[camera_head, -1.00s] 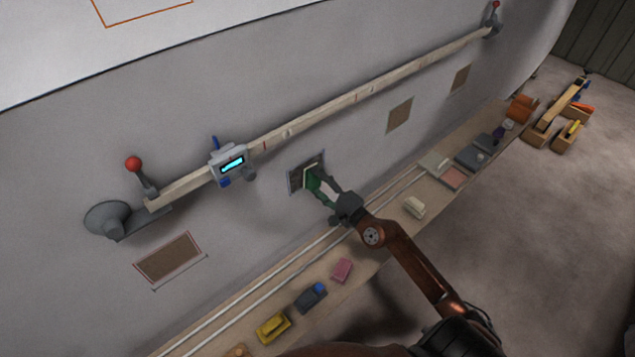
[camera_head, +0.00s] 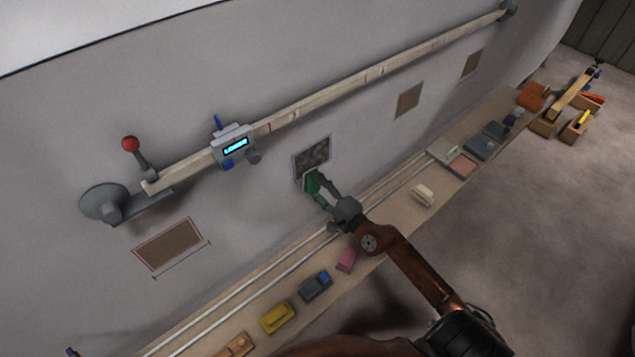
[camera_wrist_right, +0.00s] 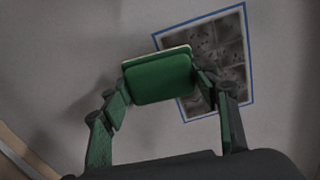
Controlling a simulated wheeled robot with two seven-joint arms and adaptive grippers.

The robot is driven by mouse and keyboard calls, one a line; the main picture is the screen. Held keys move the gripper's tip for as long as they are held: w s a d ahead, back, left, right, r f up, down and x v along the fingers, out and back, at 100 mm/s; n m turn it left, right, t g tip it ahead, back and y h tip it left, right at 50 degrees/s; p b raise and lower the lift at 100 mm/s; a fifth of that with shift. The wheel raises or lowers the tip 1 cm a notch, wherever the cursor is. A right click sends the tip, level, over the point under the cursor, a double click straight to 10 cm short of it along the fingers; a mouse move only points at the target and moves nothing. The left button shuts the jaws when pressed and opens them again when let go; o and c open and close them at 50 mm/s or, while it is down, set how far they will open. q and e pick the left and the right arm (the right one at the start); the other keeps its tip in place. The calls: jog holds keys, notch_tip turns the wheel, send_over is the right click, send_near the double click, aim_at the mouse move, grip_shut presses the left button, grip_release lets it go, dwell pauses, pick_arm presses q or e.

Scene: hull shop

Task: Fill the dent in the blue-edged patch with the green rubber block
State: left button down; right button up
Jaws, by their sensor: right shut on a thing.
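The blue-edged patch (camera_head: 311,158) is a dark, mottled square on the grey hull wall, in the middle of the head view. In the right wrist view the patch (camera_wrist_right: 222,55) shows its blue border and a blotchy, grid-like surface, with its lower left partly hidden. My right gripper (camera_head: 318,188) is shut on the green rubber block (camera_wrist_right: 160,80), which has a pale layer along its far edge. The block is at the lower edge of the patch, overlapping its lower-left part in the wrist view. I cannot tell whether it touches the wall. My left gripper is not in view.
A long wooden batten (camera_head: 330,97) with a clamped gauge (camera_head: 233,147) runs above the patch. Below, a narrow shelf (camera_head: 385,215) holds a yellow block (camera_head: 277,317), a pink block (camera_head: 346,260) and several other items. A red-outlined brown patch (camera_head: 168,245) is at left.

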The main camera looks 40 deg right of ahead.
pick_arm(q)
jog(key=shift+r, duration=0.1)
pick_arm(e)
jog(key=shift+w+r, duration=0.1)
jog(key=shift+w, duration=0.55)
dwell(0.4)
